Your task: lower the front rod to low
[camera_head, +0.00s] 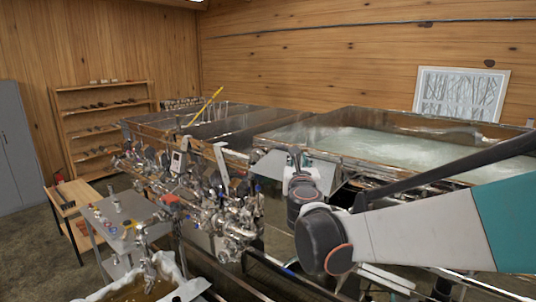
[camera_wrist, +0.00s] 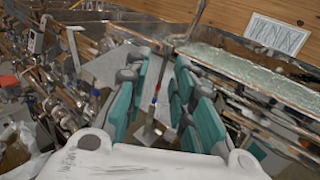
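My gripper (camera_wrist: 167,62) has its teal-padded fingers spread apart in the wrist view. A thin upright rod (camera_wrist: 158,82) with small red and blue marks shows in the gap between them, and I cannot tell whether it is the front rod or how far beyond the fingers it stands. No finger visibly closes on it. In the head view my gripper (camera_head: 296,160) is at the front edge of the evaporator's right pan, partly hidden by my wrist. A yellow rod (camera_head: 207,104) slants up from the left pans, apart from my gripper.
The right pan (camera_head: 385,140) holds pale, foamy liquid. Dense valves and pipes (camera_head: 225,215) crowd the front left of the evaporator. A grey side table (camera_head: 120,225) and wooden shelves (camera_head: 105,118) stand at the left. My arm crosses the right side of the head view.

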